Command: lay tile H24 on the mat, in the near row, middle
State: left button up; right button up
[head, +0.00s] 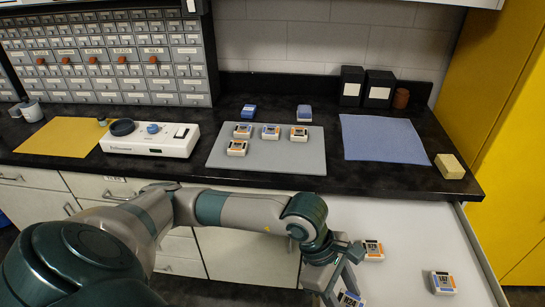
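The grey mat (290,163) lies on the dark counter. Its far row holds three tiles: left (242,131), middle (270,132) and right (299,134). In its near row one tile (237,147) sits at the left; the middle and right are bare. My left gripper (342,284) points down over the white surface at the bottom. A tile (351,299) shows at its fingertips, partly cut off by the frame; I cannot tell whether it is gripped. Two other tiles lie there, one beside the gripper (372,250), one further right (441,283). I cannot read H24 on any. My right gripper is out of view.
Two blue-topped blocks (248,112) (304,113) stand behind the mat. A white device (150,141) stands left of it, by a yellow sheet (60,142). Right are a blue cloth (383,138), a yellow block (449,166) and black boxes (379,88). The white surface (405,225) has free room.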

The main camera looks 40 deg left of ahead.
pick_arm(q)
jog(key=m, duration=0.1)
jog(key=a+m+g, duration=0.1)
jog(key=m+g, duration=0.1)
jog(key=m, duration=0.1)
jog(key=shift+w+a+f, duration=0.15)
jog(key=shift+w+a, duration=0.15)
jog(key=shift+w, duration=0.05)
jog(key=w+a+r+m+g+y, duration=0.4)
jog(key=a+r+m, duration=0.5)
jog(key=m, duration=0.6)
jog(key=shift+w+a+r+m+g+y, duration=0.2)
jog(key=shift+r+m+g+y, duration=0.15)
jog(key=shift+y, duration=0.65)
